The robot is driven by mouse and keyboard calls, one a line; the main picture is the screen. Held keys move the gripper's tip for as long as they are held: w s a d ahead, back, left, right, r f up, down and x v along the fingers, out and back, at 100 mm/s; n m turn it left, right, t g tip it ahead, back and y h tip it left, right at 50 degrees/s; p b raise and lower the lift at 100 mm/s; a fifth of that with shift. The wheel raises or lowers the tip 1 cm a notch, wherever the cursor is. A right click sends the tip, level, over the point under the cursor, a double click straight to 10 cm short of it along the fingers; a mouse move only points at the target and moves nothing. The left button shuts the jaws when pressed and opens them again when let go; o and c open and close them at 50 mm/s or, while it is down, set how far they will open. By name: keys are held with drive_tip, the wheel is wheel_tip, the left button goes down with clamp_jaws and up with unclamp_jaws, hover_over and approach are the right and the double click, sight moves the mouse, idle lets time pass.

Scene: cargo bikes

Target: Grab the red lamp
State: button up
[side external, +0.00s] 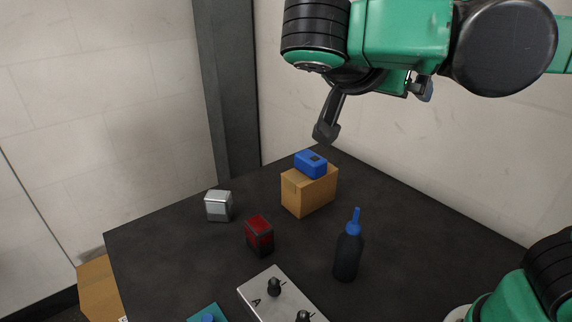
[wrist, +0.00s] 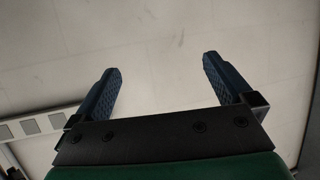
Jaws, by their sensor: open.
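The red lamp (side external: 259,235) is a small boxy thing with a red face and dark housing. It stands on the dark table, left of the middle, in the side external view. My gripper (side external: 326,132) is high above the table's back part, above and to the right of the lamp and well apart from it. In the wrist view my gripper (wrist: 158,80) has its two fingers wide apart with nothing between them. The lamp does not show in the wrist view, which faces a pale wall.
A silver lamp-like box (side external: 218,206) stands left of the red lamp. A cardboard box (side external: 309,193) with a blue object (side external: 311,164) on top is behind right. A dark bottle (side external: 348,252) with blue cap stands at right. A metal plate (side external: 262,293) with black knobs lies in front.

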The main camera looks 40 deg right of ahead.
wheel_tip(320, 180, up, 4)
drive_tip(key=m+y, duration=0.5)
drive_tip(key=y, duration=2)
hover_over(261, 223)
drive_tip(key=d, duration=0.4)
drive_tip(key=shift+g+y, duration=0.3)
drive_tip(key=f, duration=2.8)
drive_tip(key=shift+s+f, duration=0.1)
drive_tip(key=shift+s, duration=0.25)
drive_tip(key=x, duration=0.5)
drive_tip(key=c, duration=1.4)
